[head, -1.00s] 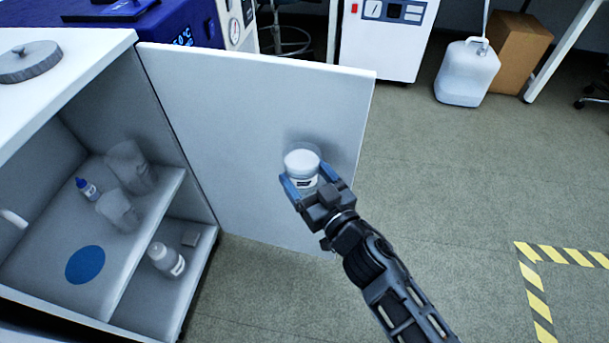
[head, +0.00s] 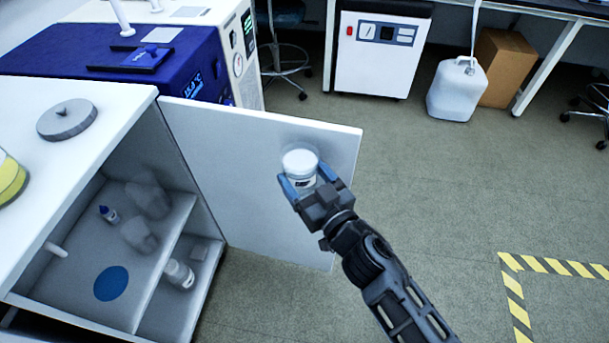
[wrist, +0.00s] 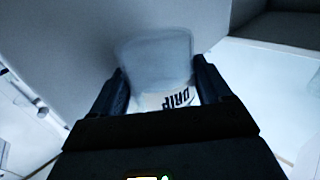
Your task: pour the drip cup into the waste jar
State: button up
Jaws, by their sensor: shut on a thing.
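The drip cup (head: 300,163) is a small clear cup with a white top or content and a label. My gripper (head: 304,187) is shut on it and holds it upright in front of the open cabinet door. In the wrist view the cup (wrist: 157,65) sits between both fingers (wrist: 160,95), and its label reads "DRIP". At the left edge of the head view a partly cut-off jar with yellow liquid (head: 10,180) stands on the counter. I cannot tell whether it is the waste jar.
The open cabinet door (head: 240,170) stands behind the cup. The cabinet shelf (head: 75,265) holds clear beakers (head: 148,197), a small blue-capped bottle (head: 109,213) and a blue disc (head: 111,283). A grey round lid (head: 67,119) lies on the white counter (head: 115,105).

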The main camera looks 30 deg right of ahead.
notch_tip(320, 180, up, 16)
jog(key=p, duration=1.4)
jog(key=shift+p, duration=0.4)
